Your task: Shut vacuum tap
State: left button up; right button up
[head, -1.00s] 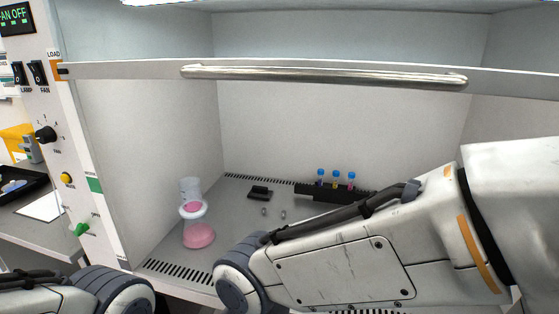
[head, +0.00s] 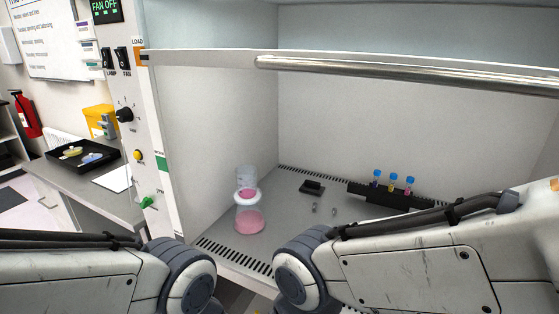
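A small green tap handle (head: 147,201) sits low on the white side panel of the cabinet, left of its opening. It looks like the vacuum tap. Its handle is tilted, but it is too small to tell whether it is open or shut. Both of my arms reach in from the lower edge, the left one below the panel and the right one in front of the cabinet opening. Neither gripper shows, so I cannot tell what they hold.
Above the tap are a yellow button (head: 138,155), a black knob (head: 124,115) and two rocker switches. Inside the cabinet stand a pink-filled vessel (head: 249,220) and a tube rack (head: 392,196). A raised sash bar (head: 410,75) crosses the opening. A black tray (head: 84,157) lies on the left bench.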

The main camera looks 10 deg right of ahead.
aim_at(146, 201)
jog(key=u, duration=0.45)
jog(key=k, duration=1.05)
jog(key=z, duration=0.25)
jog(key=i, duration=1.3)
jog(key=u, duration=1)
jog(key=i, duration=0.45)
jog(key=u, duration=0.5)
